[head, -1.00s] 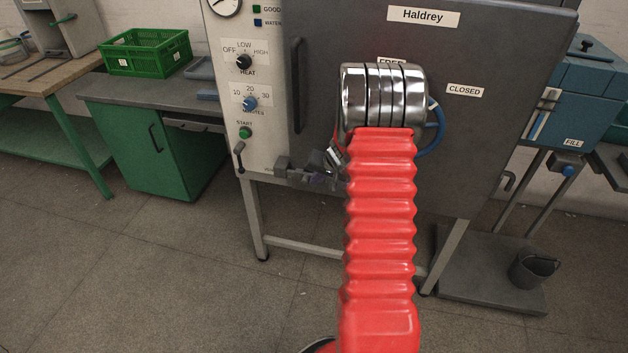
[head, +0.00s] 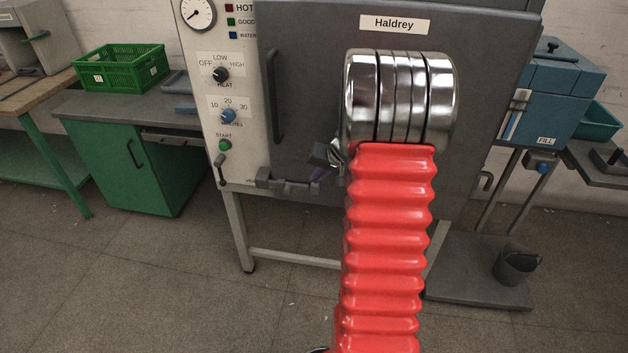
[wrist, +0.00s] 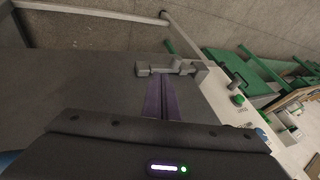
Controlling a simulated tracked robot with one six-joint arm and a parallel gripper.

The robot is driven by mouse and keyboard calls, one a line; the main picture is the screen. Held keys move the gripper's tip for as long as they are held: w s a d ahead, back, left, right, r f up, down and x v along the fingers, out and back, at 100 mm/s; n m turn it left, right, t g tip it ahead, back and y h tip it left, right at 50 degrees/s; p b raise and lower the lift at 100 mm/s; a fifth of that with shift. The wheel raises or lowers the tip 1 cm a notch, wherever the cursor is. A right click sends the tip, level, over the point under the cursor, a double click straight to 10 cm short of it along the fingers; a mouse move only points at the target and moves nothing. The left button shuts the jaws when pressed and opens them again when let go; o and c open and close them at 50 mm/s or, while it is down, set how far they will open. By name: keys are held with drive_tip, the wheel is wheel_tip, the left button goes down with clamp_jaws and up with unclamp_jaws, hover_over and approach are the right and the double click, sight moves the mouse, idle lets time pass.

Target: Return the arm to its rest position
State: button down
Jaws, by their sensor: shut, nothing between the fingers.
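My gripper (head: 322,162) shows only in part in the head view, just left of my arm's silver joint. It is low in front of the grey Haldrey cabinet (head: 310,75), close to a grey valve-like fitting (head: 272,180). In the wrist view its narrow purple fingers (wrist: 157,95) are together, with nothing between them. Their tips point toward the fitting (wrist: 178,67); I cannot tell the gap. My red bellows-covered arm is raised and bent in front of the cabinet, hiding part of its door.
The control panel (head: 222,120) with knobs is left of the door. A green cupboard (head: 140,165) and a green crate (head: 122,68) stand farther left. A blue box unit (head: 545,100) and a dark bucket (head: 517,265) are at the right. The floor (head: 170,290) at front left is clear.

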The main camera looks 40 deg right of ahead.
idle(0.8)
drive_tip(key=s+a+g+y, duration=0.2)
drive_tip(key=s+a, duration=0.4)
drive_tip(key=a, duration=0.2)
drive_tip(key=s+a+r+n, duration=0.3)
drive_tip(key=s+a+r, duration=0.2)
drive_tip(key=a, duration=0.4)
drive_tip(key=s+a+r+n+h, duration=0.1)
drive_tip(key=s+a+r+n, duration=0.2)
drive_tip(key=s+a+r, duration=0.3)
drive_tip(key=s+a+r+n+t, duration=0.1)
drive_tip(key=s+a+r+n, duration=0.2)
drive_tip(key=a, duration=1.1)
wheel_tip(320, 180, up, 4)
drive_tip(key=shift+s+f+h, duration=0.2)
drive_tip(key=shift+s+h, duration=0.2)
drive_tip(key=shift+s, duration=0.75)
drive_tip(key=c, duration=2.5)
unclamp_jaws()
